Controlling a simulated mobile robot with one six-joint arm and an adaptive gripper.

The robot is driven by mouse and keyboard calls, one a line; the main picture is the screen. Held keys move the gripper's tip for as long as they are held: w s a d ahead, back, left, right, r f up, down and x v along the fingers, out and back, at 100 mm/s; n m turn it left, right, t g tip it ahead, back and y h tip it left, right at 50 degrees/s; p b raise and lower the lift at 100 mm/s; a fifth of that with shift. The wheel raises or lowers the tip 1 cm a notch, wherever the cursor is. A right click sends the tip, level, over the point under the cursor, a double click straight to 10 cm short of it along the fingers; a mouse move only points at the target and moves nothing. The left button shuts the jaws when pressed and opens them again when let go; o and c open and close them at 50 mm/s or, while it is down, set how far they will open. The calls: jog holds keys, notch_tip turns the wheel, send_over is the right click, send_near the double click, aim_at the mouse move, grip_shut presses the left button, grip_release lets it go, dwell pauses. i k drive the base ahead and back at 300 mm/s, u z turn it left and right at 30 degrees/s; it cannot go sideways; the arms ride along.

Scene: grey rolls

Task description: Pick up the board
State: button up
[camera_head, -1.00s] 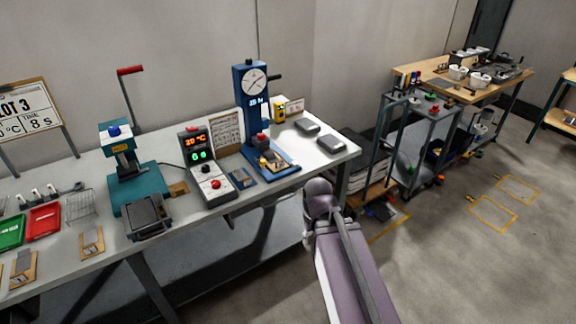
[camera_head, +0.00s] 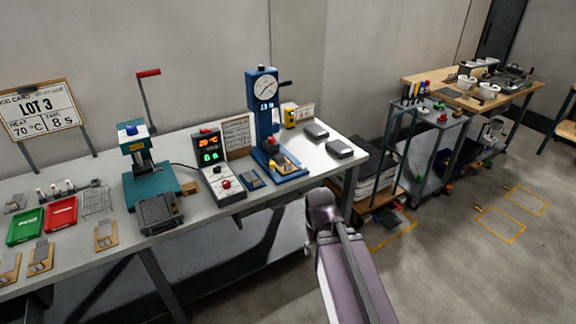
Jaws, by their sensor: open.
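Several small tan boards with grey pieces on them lie along the front left of the grey workbench (camera_head: 200,215). One tan board (camera_head: 106,238) lies in front of the wire rack, and another tan board (camera_head: 40,258) lies in front of the green tray. A small blue board (camera_head: 251,181) lies between the control box and the blue press. I cannot tell which of these is the board named. My purple-grey arm shows at the lower middle, in front of the bench's right end. My gripper is not in view.
A teal press (camera_head: 148,175), control box (camera_head: 218,175) and blue dial press (camera_head: 268,130) stand on the bench. Green (camera_head: 25,227) and red (camera_head: 61,213) trays sit left. A grey cart (camera_head: 428,150) stands right. Open floor lies at the lower right.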

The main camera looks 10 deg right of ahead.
aim_at(283, 162)
jog(key=u, duration=0.1)
jog(key=i, duration=0.9)
jog(key=z, duration=0.05)
